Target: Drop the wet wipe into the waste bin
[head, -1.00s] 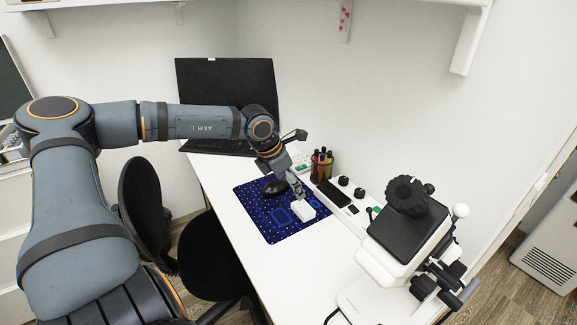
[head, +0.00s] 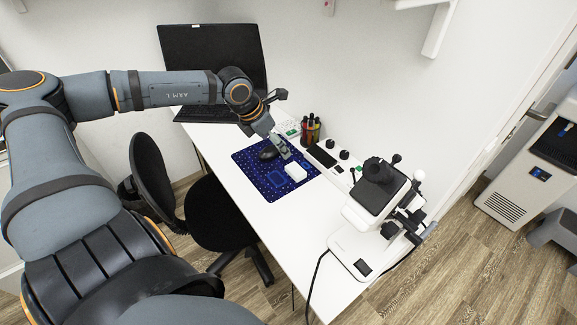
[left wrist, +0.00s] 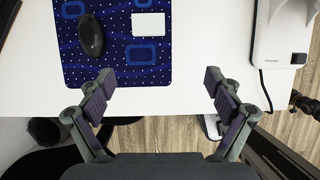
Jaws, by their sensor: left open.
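A small white rectangular item (head: 295,171), perhaps the wet wipe, lies on the blue patterned mat (head: 254,181) on the white desk. In the left wrist view the white item (left wrist: 148,24) lies near the mat's right edge, beyond my fingertips. My left gripper (head: 284,151) is over the mat, close to the white item in the head view. In the left wrist view my left gripper (left wrist: 159,77) is open, with nothing between its fingers. I cannot make out a waste bin for certain. My right gripper is not in view.
A black mouse (head: 268,153) lies on the mat. A black chair (head: 215,215) is at the desk's front. A white appliance (head: 510,190) stands far right on open floor.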

